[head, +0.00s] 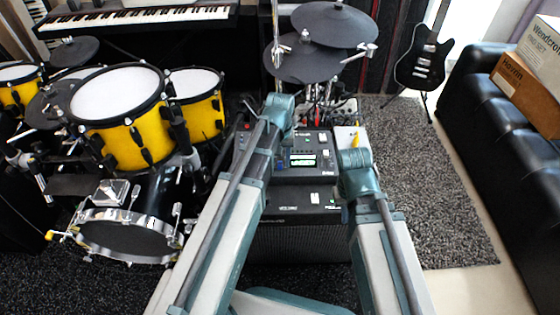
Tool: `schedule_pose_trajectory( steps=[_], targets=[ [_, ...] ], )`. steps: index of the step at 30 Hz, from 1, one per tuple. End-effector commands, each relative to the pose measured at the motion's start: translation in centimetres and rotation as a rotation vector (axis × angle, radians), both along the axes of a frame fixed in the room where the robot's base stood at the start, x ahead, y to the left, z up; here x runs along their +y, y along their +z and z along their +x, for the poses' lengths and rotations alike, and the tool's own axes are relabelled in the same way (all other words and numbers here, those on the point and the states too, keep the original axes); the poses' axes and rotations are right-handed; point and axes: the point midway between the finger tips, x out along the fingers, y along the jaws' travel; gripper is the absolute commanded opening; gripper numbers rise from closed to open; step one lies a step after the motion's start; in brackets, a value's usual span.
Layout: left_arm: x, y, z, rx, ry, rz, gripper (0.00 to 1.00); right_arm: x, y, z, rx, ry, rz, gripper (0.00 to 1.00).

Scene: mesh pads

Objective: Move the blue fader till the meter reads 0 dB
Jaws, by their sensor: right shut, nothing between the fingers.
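A dark grey mixer unit (285,172) sits on top of a black amplifier in the middle of the head view. Its small lit meter screen (303,160) glows green, but the reading is too small to make out. I cannot pick out the blue fader for certain. My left gripper (280,106) is above the far left part of the unit; its fingers are hidden behind the wrist. My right gripper (353,157) is at the unit's right side, beside a white panel (343,136) with a yellow item (355,138). It is shut and empty.
The black amplifier (300,240) stands under the unit. Yellow drums (118,140) crowd the left, cymbals (325,24) stand behind, and a keyboard (135,18) is at the back left. A guitar (423,57) and black sofa (500,125) are right; grey carpet (440,190) there is clear.

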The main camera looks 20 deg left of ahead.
Motion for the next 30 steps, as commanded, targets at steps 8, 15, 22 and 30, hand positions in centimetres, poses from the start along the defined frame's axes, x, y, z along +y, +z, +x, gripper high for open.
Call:
schedule_pose_trajectory(
  steps=[8, 15, 22, 30],
  targets=[
    [0.0, 0.0, 0.0, 0.0, 0.0, 0.0, 0.0, 0.0, 0.0, 0.0, 0.0, 0.0, 0.0, 0.0],
    [0.0, -0.01, 0.0, 0.0, 0.0, 0.0, 0.0, 0.0, -0.01, 0.0, 0.0, 0.0, 0.0, 0.0],
    [0.0, -0.01, 0.0, 0.0, 0.0, 0.0, 0.0, 0.0, -0.01, 0.0, 0.0, 0.0, 0.0, 0.0],
    [0.0, -0.01, 0.0, 0.0, 0.0, 0.0, 0.0, 0.0, -0.01, 0.0, 0.0, 0.0, 0.0, 0.0]
  ],
)
